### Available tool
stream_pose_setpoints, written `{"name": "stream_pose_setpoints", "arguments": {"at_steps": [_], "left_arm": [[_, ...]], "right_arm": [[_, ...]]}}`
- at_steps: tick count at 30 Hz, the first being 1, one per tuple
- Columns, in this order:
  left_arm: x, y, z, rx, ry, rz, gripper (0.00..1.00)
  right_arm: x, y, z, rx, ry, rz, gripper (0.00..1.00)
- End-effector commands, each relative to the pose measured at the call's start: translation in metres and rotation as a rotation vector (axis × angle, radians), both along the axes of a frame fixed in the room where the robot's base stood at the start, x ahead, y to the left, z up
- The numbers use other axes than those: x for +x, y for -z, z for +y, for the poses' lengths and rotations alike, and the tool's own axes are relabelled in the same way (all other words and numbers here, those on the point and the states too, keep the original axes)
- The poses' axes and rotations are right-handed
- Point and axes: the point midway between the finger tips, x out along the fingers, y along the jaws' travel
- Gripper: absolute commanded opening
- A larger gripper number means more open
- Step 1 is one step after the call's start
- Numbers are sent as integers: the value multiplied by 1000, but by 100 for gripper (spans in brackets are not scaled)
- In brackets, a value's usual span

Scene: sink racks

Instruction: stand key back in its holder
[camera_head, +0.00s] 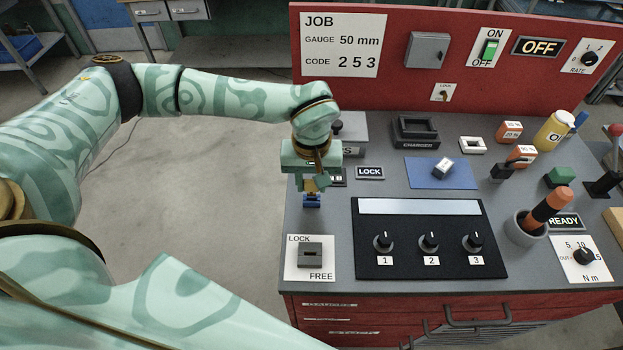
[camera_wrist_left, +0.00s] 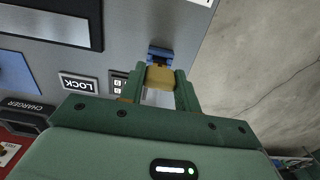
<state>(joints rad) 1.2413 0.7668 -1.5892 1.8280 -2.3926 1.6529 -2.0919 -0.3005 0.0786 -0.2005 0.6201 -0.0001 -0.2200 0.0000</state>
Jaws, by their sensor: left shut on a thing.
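My left gripper (camera_head: 311,184) is over the left edge of the grey bench top, pointing down. It is shut on the brass-yellow key (camera_wrist_left: 159,77), which shows between the fingers in the left wrist view. A small blue holder (camera_head: 312,201) stands on the bench right at the fingertips. It also shows just beyond the key in the left wrist view (camera_wrist_left: 159,54). The key's lower end is hidden, so I cannot tell whether it is inside the holder or just above it. My right gripper is not in view.
A LOCK/FREE plate (camera_head: 310,258) lies in front of the holder. A black panel with knobs (camera_head: 430,255) is to the right. A LOCK label (camera_head: 370,172) and code counter sit beside the gripper. A red back panel (camera_head: 400,60) rises behind. Open floor lies left.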

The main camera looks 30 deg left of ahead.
Motion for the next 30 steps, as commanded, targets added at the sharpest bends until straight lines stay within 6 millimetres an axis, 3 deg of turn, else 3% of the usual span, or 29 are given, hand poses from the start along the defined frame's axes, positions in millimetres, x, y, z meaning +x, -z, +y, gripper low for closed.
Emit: {"name": "stream_pose_setpoints", "arguments": {"at_steps": [30], "left_arm": [[0,5,0,0,1,0,9]], "right_arm": [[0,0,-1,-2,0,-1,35]]}}
